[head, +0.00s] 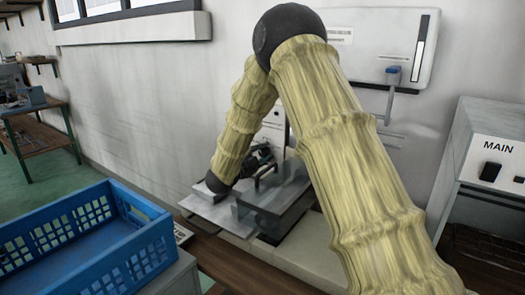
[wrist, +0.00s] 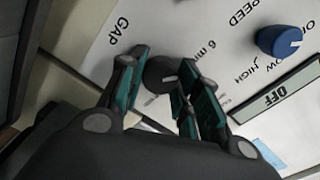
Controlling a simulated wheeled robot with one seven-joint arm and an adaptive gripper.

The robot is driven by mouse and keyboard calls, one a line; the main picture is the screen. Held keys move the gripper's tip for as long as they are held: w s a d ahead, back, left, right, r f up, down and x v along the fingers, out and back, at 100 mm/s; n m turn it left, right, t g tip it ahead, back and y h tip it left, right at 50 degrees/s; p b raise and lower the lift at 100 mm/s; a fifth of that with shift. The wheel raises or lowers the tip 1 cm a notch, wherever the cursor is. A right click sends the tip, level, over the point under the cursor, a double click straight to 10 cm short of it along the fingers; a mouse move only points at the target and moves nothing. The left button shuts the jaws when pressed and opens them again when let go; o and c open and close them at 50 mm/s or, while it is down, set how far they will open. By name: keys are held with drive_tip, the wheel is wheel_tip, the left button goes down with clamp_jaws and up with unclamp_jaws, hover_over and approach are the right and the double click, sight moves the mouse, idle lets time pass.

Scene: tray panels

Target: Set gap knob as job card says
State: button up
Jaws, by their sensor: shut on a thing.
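The gap knob (wrist: 158,72) is dark and round, on a white panel, beside the printed word GAP in the wrist view. My gripper (wrist: 161,80) has its teal-padded fingers on either side of it and is shut on it. A pale pointer line shows on the knob, on the side towards the "6 mm" mark; its exact setting is hard to tell. Other scale marks are partly hidden by the fingers. In the head view my gripper (head: 262,160) is at the machine, and the knob is hidden there. I cannot make out a readable job card.
In the head view, a metal tray (head: 222,212) lies below my gripper. A blue crate (head: 95,235) stands at left, a MAIN switch box (head: 492,165) at right.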

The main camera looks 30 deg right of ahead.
drive_tip(key=shift+n, duration=0.6)
drive_tip(key=o, duration=1)
drive_tip(key=shift+w+a, duration=0.1)
drive_tip(key=shift+o, duration=0.2)
drive_tip(key=v, duration=1.2)
drive_tip(key=shift+p, duration=0.35)
